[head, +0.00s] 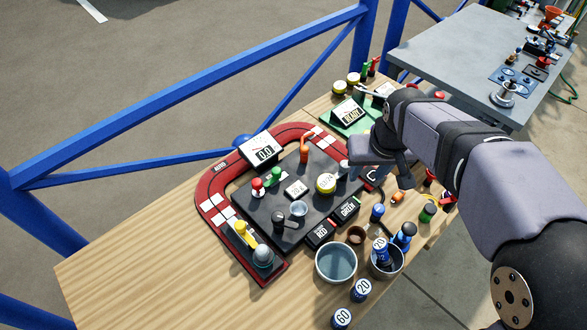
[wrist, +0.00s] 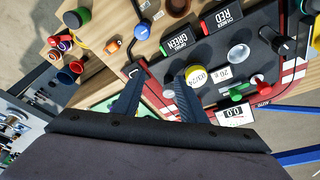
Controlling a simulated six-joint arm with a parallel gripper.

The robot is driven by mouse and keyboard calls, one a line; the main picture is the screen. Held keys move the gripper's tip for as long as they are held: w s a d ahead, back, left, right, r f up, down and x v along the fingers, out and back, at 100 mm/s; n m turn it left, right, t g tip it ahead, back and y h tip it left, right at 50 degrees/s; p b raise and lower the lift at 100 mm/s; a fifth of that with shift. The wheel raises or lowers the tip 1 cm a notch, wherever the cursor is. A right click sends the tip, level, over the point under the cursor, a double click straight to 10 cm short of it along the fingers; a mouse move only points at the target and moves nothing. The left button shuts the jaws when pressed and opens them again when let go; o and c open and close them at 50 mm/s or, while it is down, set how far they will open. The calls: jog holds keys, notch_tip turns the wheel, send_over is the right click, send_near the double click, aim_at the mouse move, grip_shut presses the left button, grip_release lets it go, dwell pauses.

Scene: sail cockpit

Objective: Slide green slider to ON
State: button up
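A small green knob (head: 276,171) stands on the dark panel (head: 290,228), beside a red knob (head: 258,184). The green knob also shows in the wrist view (wrist: 236,95). I cannot tell for sure that it is the green slider, and I can read no ON mark. A green base with a READY display (head: 349,113) stands behind the panel; part of green shows between my fingers in the wrist view. My gripper (wrist: 163,68) is open and empty, its two dark fingers apart over the right edge of the panel. In the head view the arm partly hides it.
A red track with white tiles (head: 208,190) rings the panel. Cups (head: 336,262) and loose pegs crowd the front right. The left of the table is clear.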

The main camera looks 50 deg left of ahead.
jog(key=s+a, duration=0.1)
jog(key=a, duration=0.2)
jog(key=s+a+n+b, duration=0.1)
jog(key=s+a, duration=0.1)
jog(key=a, duration=0.1)
jog(key=s+a+n+y, duration=0.1)
jog(key=s+a, duration=0.1)
jog(key=a, duration=0.1)
jog(key=shift+s+a+f, duration=0.25)
jog(key=shift+a+f, duration=0.05)
jog(key=shift+f, duration=0.05)
jog(key=n+b, duration=0.1)
jog(key=n, duration=0.1)
send_near(276, 170)
jog(key=shift+y, duration=0.4)
jog(key=shift+d+p+x, duration=0.2)
jog(key=shift+p+x, duration=0.25)
jog(key=shift+x, duration=1.55)
jog(key=shift+d+p+x, duration=0.15)
jog(key=shift+p+x, duration=0.25)
jog(key=shift+x, duration=1.6)
jog(key=shift+f, duration=0.15)
jog(key=shift+c, duration=0.3)
